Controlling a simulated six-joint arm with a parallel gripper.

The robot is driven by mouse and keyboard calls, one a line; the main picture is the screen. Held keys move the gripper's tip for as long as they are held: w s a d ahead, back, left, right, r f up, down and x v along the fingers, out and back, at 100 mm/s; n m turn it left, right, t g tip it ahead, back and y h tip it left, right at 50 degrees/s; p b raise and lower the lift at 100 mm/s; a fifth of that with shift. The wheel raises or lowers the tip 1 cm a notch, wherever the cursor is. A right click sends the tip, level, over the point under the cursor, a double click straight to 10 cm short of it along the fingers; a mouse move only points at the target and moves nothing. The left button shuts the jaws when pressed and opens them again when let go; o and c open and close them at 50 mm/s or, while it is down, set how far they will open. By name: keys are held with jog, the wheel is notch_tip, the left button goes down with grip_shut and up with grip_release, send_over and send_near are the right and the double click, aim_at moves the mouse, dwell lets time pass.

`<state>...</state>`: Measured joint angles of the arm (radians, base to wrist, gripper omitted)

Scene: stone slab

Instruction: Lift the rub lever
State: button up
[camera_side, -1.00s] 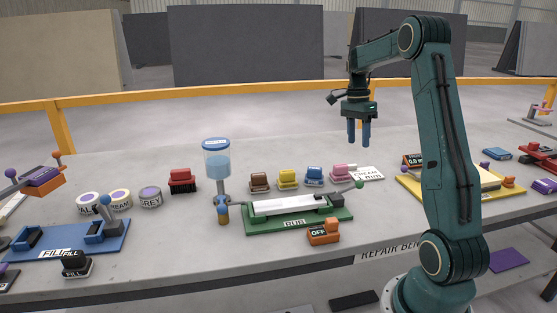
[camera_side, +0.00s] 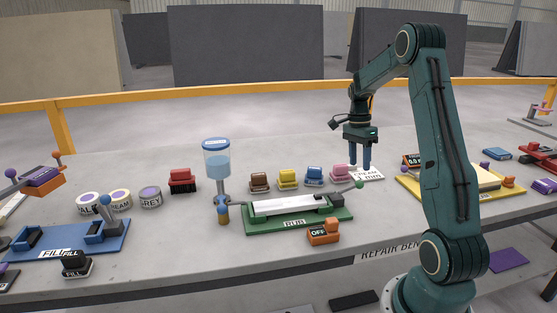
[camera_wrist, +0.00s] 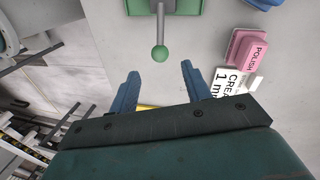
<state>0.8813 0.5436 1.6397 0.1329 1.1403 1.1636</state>
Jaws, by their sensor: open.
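The rub station is a green base (camera_side: 262,224) marked RUB with a long white slab (camera_side: 290,206) on it. Its lever ends in a green ball knob (camera_side: 359,184) at the right end of the base. In the wrist view the green knob (camera_wrist: 159,53) sits on a grey rod (camera_wrist: 160,22), beyond and roughly between my fingertips. My gripper (camera_side: 360,168) is open and empty, pointing down above the bench, just behind the knob in the side view. In the wrist view its two blue fingers (camera_wrist: 160,70) stand apart, not touching the knob.
A pink POLISH block (camera_side: 339,173) and a white CREAM 1 mm card (camera_side: 369,174) lie close by. An orange OFF switch (camera_side: 323,232) sits in front of the green base. A yellow-based station (camera_side: 410,185) stands to the right. Brown, yellow and blue blocks line the back left.

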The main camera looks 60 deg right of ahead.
aim_at(350, 188)
jog(key=shift+s+a+f, duration=0.1)
jog(key=shift+s+f, duration=0.1)
jog(key=shift+f, duration=0.9)
jog(key=shift+s+a+f, duration=0.15)
jog(key=shift+f, duration=1)
jog(key=shift+s+a+f, duration=0.1)
jog(key=shift+s+f, duration=0.1)
jog(key=shift+f, duration=0.9)
grip_shut()
